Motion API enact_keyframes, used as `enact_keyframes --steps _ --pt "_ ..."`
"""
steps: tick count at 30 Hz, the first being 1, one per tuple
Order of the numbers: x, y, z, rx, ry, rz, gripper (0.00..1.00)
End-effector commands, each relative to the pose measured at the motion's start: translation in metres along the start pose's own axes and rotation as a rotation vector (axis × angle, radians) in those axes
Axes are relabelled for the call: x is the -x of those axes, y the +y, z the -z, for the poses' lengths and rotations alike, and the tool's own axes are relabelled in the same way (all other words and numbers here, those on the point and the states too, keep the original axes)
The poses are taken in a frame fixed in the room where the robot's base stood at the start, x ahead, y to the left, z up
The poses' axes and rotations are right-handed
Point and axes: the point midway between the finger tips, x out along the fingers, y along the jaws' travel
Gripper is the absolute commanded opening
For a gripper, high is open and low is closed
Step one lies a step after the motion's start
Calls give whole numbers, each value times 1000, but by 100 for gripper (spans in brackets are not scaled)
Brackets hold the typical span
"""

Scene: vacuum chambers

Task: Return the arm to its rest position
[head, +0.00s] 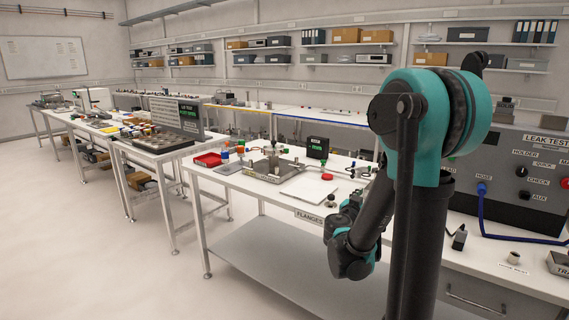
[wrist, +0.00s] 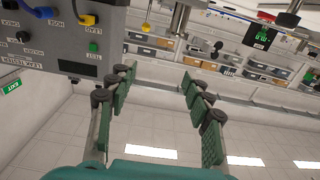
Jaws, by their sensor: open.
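My arm, teal and black, rises at the right of the head view, and its bent lower part hangs in front of the flanges bench (head: 262,186). My gripper (wrist: 157,76) shows in the wrist view with its two green-padded fingers wide apart. Nothing is between the fingers. In the head view I cannot make out the gripper's fingers clearly.
The leak tester (head: 523,180) stands at the right, and its panel also shows upside down in the wrist view (wrist: 75,40). A white plate (head: 309,190), a metal tray (head: 272,167) and a red bin (head: 207,159) lie on the bench. The floor at left is clear.

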Motion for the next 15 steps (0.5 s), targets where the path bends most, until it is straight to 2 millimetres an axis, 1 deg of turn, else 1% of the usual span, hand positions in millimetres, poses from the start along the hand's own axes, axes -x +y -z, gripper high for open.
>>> enact_keyframes --steps 8,11,15 --pt "6 20 -13 32 -81 -37 51" --pt "10 29 -20 49 -125 -52 51" --pt "20 46 -35 80 -210 -74 51"
